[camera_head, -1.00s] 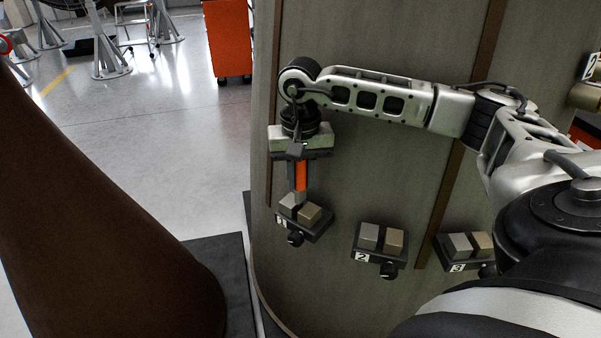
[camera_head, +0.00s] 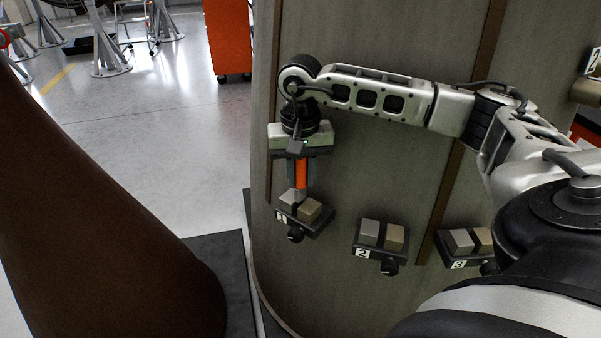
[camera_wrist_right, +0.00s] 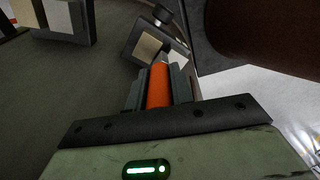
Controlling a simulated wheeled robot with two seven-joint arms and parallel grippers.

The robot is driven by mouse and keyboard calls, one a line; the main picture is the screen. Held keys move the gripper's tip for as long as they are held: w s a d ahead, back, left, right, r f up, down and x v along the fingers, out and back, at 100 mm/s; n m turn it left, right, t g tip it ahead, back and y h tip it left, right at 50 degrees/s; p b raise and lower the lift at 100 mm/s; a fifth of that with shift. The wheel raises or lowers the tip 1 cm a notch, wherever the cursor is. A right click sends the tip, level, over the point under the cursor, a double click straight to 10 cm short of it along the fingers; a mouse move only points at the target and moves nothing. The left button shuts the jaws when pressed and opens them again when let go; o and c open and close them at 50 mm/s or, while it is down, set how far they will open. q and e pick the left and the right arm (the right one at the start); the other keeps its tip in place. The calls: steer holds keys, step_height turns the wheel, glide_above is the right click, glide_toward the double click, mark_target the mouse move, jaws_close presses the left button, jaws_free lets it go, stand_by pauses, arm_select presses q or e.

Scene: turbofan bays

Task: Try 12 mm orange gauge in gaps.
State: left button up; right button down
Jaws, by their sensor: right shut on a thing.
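My right gripper (camera_head: 300,180) is shut on the orange gauge (camera_head: 301,174) and holds it pointing down above the block pair labelled 1 (camera_head: 308,212). The gauge's grey tip (camera_head: 299,194) is at the top of that pair, close to the gap; I cannot tell whether it enters the gap. In the right wrist view the orange handle (camera_wrist_right: 159,86) lies between the fingers, with the blocks (camera_wrist_right: 150,47) just beyond. Pair 2 (camera_head: 381,236) and pair 3 (camera_head: 469,243) sit to the right, each one grey and one tan block on a dark bracket with a knob. My left gripper is not in view.
The brackets are on a curved grey-green wall (camera_head: 345,190). A large brown cone shape (camera_head: 90,210) stands at left on a dark base (camera_head: 225,270). An orange cabinet (camera_head: 228,40) stands on the open pale floor behind.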

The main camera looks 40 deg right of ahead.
mark_target(301, 187)
steer(key=shift+f+b, duration=1.45)
steer(key=shift+f, duration=0.35)
stand_by(1.0)
stand_by(0.9)
steer(key=shift+r+p, duration=2.2)
steer(key=shift+r, duration=0.85)
